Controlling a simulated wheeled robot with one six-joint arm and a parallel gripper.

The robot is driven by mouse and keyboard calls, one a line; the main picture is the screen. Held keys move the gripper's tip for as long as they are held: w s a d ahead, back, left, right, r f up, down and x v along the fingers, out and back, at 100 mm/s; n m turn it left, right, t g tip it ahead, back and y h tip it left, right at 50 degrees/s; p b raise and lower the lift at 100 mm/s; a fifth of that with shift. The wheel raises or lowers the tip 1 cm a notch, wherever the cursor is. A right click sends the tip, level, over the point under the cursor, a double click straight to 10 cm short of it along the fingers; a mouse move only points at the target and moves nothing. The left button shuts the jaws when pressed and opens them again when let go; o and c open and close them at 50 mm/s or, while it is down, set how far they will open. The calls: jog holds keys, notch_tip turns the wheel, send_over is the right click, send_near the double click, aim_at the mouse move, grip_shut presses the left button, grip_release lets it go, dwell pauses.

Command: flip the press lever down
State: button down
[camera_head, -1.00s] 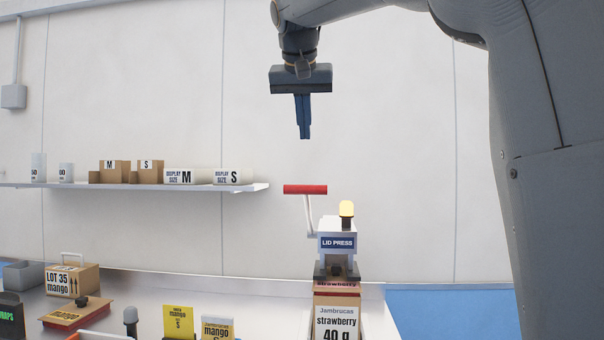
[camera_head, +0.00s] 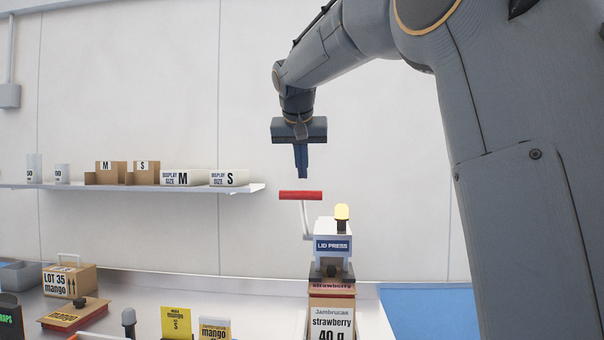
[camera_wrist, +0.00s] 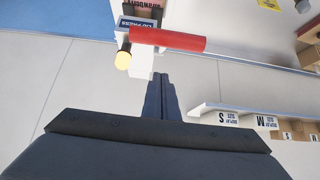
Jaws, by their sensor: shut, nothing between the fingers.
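The lid press (camera_head: 333,243) is a white and grey machine with a blue "LID PRESS" label and a lit yellow lamp (camera_head: 342,212) on top. Its lever is a thin light arm with a red bar handle (camera_head: 300,195), standing raised at the press's upper left. My gripper (camera_head: 302,176) points down, shut and empty, just above the red handle, with a small gap in the head view. In the wrist view the red handle (camera_wrist: 168,39) lies beyond the shut fingertips (camera_wrist: 161,76). A strawberry box (camera_head: 331,318) stands at the press's front; its lower part is cut off.
A wall shelf (camera_head: 230,188) with several boxes and jars is at the left. The bench holds a Lot 35 mango box (camera_head: 70,281), a yellow mango card (camera_head: 176,322) and a grey bin (camera_head: 22,274). The air around the lever is clear.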

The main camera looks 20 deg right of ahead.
jog(key=shift+s+a+f+p, duration=0.15)
jog(key=shift+s+a+f, duration=0.05)
jog(key=shift+s+f, duration=0.2)
jog(key=shift+s+a+f+p, duration=0.15)
jog(key=shift+s+f, duration=0.1)
jog(key=shift+s, duration=0.25)
jog(key=shift+s+a+f, duration=0.1)
jog(key=shift+s+f, duration=0.1)
jog(key=shift+f, duration=0.4)
jog(key=shift+f, duration=0.15)
